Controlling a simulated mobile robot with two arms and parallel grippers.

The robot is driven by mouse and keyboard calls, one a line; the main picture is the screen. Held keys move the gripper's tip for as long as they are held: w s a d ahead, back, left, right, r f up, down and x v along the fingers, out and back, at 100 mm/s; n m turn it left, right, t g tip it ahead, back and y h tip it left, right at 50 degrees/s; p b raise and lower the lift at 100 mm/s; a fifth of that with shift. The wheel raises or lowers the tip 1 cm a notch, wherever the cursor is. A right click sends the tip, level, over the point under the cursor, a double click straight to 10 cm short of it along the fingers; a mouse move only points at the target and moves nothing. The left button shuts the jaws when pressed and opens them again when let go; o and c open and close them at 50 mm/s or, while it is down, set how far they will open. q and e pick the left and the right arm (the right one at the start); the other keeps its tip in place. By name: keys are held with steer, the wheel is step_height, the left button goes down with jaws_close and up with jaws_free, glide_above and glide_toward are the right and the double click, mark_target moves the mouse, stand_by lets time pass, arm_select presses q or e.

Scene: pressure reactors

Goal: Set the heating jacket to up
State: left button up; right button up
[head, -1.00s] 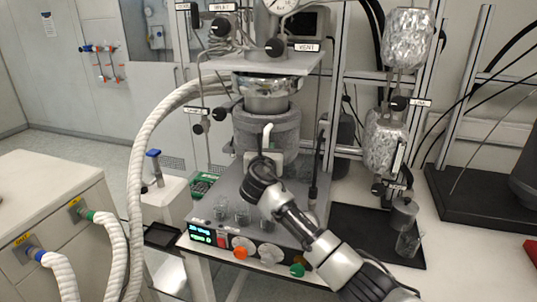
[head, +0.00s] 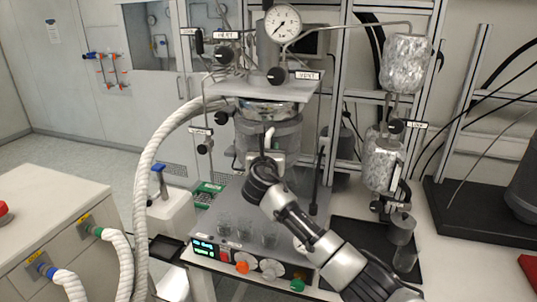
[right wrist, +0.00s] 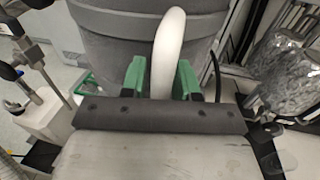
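The heating jacket (head: 272,135) is a dark grey cylinder around the lower part of the steel reactor vessel (head: 268,108), under the top plate. Only a short steel band shows between jacket and plate. A white curved handle (right wrist: 168,50) stands out from the jacket's front. My right gripper (head: 266,150) is at this handle. In the right wrist view its green fingers (right wrist: 161,80) lie on both sides of the handle, close against it, and appear shut on it. The wrist hides the jacket's lower front. My left gripper is not in view.
A pressure gauge (head: 283,23) and labelled valves sit above the vessel. Several glass beakers (head: 246,232) stand on the base above a control panel (head: 243,265) with knobs. A white hose (head: 145,180) curves on the left. Foil-wrapped vessels (head: 406,63) hang at right.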

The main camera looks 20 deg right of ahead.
steer(key=shift+o, duration=0.7)
steer(key=shift+f, duration=0.3)
steer(key=shift+s+a+f, duration=0.15)
steer(key=shift+s+a, duration=0.15)
steer(key=shift+s, duration=0.15)
steer(key=b+v, duration=0.3)
steer(key=v, duration=0.7)
steer(key=shift+r, duration=0.25)
steer(key=shift+d, duration=0.1)
